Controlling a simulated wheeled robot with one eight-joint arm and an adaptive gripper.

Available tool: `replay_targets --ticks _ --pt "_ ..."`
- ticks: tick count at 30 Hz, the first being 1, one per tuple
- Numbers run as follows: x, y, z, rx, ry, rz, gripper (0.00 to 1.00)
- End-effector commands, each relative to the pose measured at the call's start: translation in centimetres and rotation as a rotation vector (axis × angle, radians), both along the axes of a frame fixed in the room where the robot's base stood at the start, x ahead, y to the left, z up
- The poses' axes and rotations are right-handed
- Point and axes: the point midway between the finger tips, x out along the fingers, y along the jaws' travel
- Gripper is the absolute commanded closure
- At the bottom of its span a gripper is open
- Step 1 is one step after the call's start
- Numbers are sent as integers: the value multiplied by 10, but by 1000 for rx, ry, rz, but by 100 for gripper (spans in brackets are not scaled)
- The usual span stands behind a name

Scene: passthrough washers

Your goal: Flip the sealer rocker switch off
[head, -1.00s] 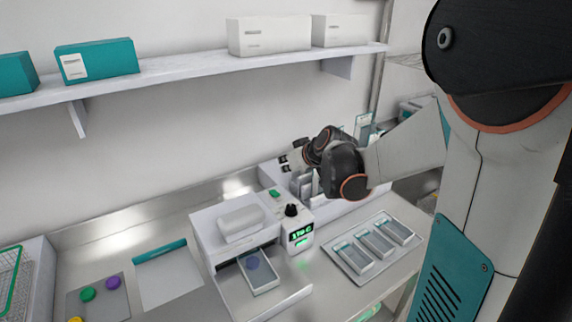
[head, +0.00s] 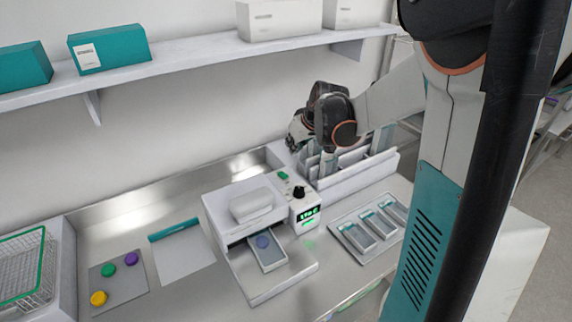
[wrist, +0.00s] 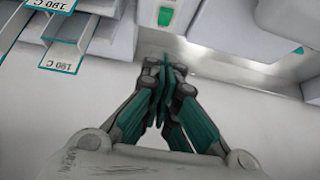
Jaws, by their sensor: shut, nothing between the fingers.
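The sealer (head: 238,203) is a white box on the bench with a control panel on its right side. Its green rocker switch (head: 283,175) sits at the panel's back end, behind a black knob (head: 299,192) and a lit green display (head: 307,216). In the wrist view the green rocker (wrist: 166,16) is at the top, just beyond my fingertips. Which way it is tipped I cannot tell. My gripper (wrist: 164,66) is shut and empty, its tips apart from the switch in the picture. In the head view my gripper (head: 294,141) is above and behind the panel, partly hidden by my wrist.
A white rack (head: 355,176) of upright pouches stands right of the panel, close to my wrist. Cards marked 190 C (wrist: 62,55) show at left in the wrist view. A tray (head: 345,240) with several pouches lies in front. A shelf (head: 180,70) runs above.

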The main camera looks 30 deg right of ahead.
Motion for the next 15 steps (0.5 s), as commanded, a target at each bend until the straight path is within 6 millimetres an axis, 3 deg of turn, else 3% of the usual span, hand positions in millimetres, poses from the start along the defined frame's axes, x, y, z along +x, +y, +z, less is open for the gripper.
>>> replay_targets --ticks 5,15 --pt "8 0 -11 0 -1 1 100" --pt "41 1 -60 0 -1 1 100"
